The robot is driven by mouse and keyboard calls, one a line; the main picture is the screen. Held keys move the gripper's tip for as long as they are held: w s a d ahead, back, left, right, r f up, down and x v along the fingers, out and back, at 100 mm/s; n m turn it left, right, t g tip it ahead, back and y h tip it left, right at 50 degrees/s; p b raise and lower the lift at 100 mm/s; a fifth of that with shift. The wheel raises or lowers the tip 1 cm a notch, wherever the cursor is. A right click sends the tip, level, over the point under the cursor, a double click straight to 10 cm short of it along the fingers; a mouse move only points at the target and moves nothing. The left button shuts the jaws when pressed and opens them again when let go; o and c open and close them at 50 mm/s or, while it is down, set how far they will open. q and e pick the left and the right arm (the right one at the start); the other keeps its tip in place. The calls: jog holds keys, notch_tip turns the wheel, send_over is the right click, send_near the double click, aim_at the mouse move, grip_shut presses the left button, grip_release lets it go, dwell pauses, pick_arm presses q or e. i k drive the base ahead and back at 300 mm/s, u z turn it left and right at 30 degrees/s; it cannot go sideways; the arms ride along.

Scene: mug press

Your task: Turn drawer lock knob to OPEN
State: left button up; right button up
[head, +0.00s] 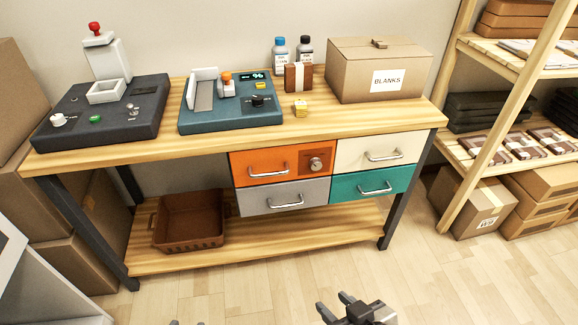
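The drawer lock knob (316,163) is a small round silver knob on a dark plate at the right end of the orange drawer (250,167). The drawer looks shut, with a silver bar handle left of the knob. The knob's pointer and markings are too small to read. My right gripper (332,306) is low at the bottom of the head view, in front of and well below the drawers. Its two dark fingers are spread and nothing shows between them. Only a tiny dark tip of what may be my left gripper (174,322) shows at the bottom edge.
Cream (350,150), grey (255,202) and teal (345,189) drawers adjoin the orange one. The wooden table (150,145) carries two machines and a cardboard box (350,75). A brown bin (190,240) sits on the lower shelf. The floor before the drawers is clear.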

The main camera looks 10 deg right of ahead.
aim_at(315, 164)
jog(key=z, duration=1.2)
jog(key=i, duration=0.35)
jog(key=u, duration=1.6)
jog(key=i, duration=0.3)
jog(key=u, duration=0.05)
